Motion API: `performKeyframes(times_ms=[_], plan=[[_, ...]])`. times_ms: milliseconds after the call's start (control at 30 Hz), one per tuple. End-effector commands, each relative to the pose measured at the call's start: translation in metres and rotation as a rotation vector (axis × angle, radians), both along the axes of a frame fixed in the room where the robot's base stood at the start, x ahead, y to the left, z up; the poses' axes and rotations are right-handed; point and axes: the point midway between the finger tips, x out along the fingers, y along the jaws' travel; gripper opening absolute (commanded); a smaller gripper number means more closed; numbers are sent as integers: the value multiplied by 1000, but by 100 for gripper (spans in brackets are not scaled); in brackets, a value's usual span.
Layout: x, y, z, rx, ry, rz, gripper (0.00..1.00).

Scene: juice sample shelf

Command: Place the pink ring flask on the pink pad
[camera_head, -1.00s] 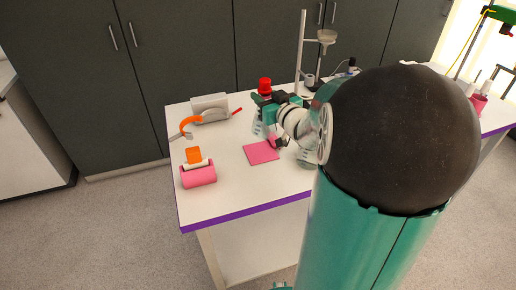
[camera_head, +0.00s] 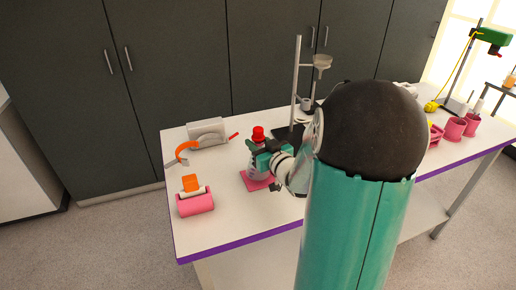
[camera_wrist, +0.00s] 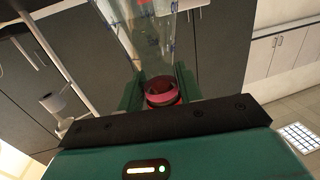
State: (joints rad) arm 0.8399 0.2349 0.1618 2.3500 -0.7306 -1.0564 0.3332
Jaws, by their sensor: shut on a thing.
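The flask is clear glass with a red top (camera_head: 258,133). It stands roughly upright over the pink pad (camera_head: 246,184), whose edges show around its base. I cannot tell if the base touches the pad. My gripper (camera_head: 262,157) is shut around the flask's neck from the right, partly hiding it. In the wrist view, a pinkish-red ring (camera_wrist: 162,92) sits between the green fingers of my gripper (camera_wrist: 160,90), with the clear glass body (camera_wrist: 150,35) extending beyond it.
A pink roller with an orange part (camera_head: 195,203) lies at the left front of the white table (camera_head: 225,225). A grey device (camera_head: 207,132) and an orange-handled tool (camera_head: 184,152) are behind it. A metal stand (camera_head: 296,90) rises behind my arm. Pink cups (camera_head: 455,128) stand at the right.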

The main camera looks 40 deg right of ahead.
Motion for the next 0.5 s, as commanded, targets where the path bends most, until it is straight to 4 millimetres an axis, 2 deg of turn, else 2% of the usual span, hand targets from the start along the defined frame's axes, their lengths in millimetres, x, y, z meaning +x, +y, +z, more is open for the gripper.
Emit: performKeyframes(times_ms=[33,167,500], plan=[[0,-1,-8,3,1,0,0],[1,-1,-18,1,-1,-1,0],[2,0,-20,0,-2,0,0]])
